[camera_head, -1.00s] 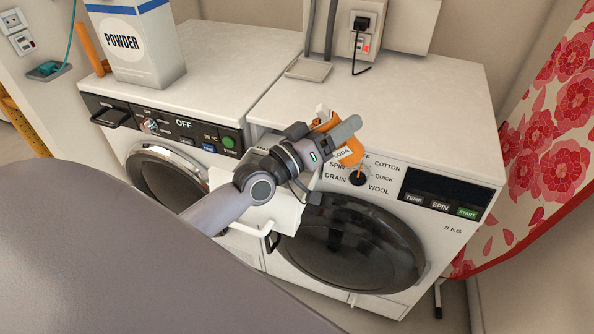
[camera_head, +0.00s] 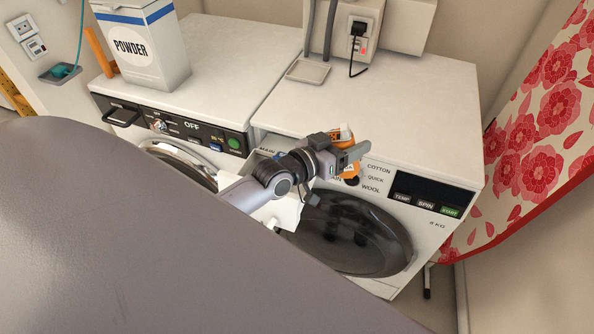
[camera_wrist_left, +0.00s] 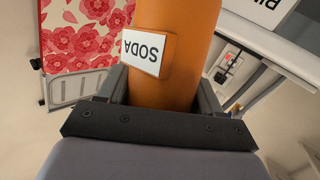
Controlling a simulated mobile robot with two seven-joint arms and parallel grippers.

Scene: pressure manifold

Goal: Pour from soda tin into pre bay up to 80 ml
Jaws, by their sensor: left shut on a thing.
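The orange soda tin (camera_head: 350,171) is held by my left gripper (camera_head: 350,154), in front of the right washing machine's control panel. A white part tops the tin, and the gripper hides much of its body. In the left wrist view, the tin (camera_wrist_left: 178,75) with its white SODA label sits between the two fingers of the left gripper (camera_wrist_left: 160,92). The white detergent drawer (camera_head: 286,213) is pulled out below and left of the gripper. The arm covers part of it; its bays and any liquid level cannot be made out. My right gripper is not in view.
The left machine (camera_head: 225,50) carries a POWDER box (camera_head: 150,50). A wall socket with a plug (camera_head: 357,30) is behind.

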